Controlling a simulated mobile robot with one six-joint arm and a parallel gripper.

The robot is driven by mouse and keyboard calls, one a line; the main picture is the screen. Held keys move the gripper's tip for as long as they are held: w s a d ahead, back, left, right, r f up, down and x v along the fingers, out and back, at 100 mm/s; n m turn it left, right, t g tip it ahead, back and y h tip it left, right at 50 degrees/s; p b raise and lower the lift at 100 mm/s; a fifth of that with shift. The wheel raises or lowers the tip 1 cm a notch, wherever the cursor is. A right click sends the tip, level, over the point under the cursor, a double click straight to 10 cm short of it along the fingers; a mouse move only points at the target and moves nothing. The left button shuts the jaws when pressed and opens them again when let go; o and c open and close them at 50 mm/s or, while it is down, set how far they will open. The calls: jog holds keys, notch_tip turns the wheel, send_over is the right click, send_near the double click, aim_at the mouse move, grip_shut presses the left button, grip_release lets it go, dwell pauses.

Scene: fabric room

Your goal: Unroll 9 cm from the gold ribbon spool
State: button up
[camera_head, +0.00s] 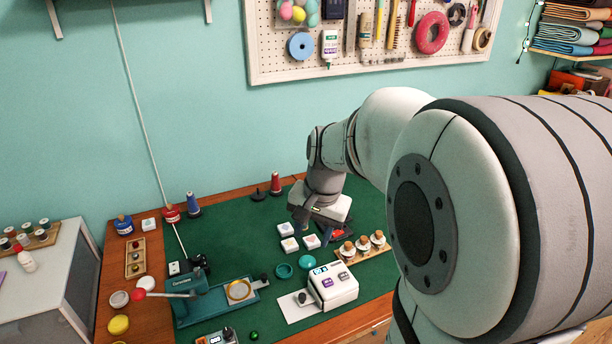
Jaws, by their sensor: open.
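A gold-rimmed round thing (239,290) lies on the teal holder at the lower left of the green mat. It may be the gold ribbon spool, but it is too small to be sure, and no loose ribbon end can be made out. My gripper (314,228) points down over the back middle of the mat, well to the right of and behind the gold round thing. It is open, with its fingers above the area of small white blocks (289,244). I see nothing held between the fingers.
A white labelled device (333,287) stands at the front middle. A wooden rack (350,258) with several cork-topped items is right of the blocks. A red-knobbed lever (165,294) crosses the teal holder. Thread cones (276,184) stand at the back. The mat's back left is mostly clear.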

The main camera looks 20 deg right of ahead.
jog(key=w+d+f+m+y+p, duration=0.1)
jog(key=w+d+f+m, duration=0.25)
jog(key=d, duration=0.45)
jog(key=w+d+f+m, duration=0.2)
jog(key=w+d+m, duration=0.3)
jog(key=d, duration=0.2)
jog(key=w+d+f+m+y+p, duration=0.1)
jog(key=w+d+f+m, duration=0.3)
jog(key=d, duration=0.4)
jog(key=d+f+m+t, duration=0.1)
jog(key=d+f+m, duration=0.5)
jog(key=d, duration=0.3)
jog(key=shift+n, duration=0.25)
jog(key=x, duration=0.2)
jog(key=p+x, duration=0.1)
jog(key=x, duration=0.4)
jog(key=shift+w+a+p, duration=0.1)
jog(key=shift+a+p, duration=0.2)
jog(key=shift+p, duration=0.1)
jog(key=shift+c, duration=0.3)
grip_shut()
jog(key=c, duration=0.9)
grip_release()
jog(key=shift+d+r, duration=0.1)
jog(key=shift+d, duration=0.25)
jog(key=shift+a, duration=0.15)
jog(key=shift+w+a+n+y, duration=0.1)
jog(key=shift+n+y, duration=0.2)
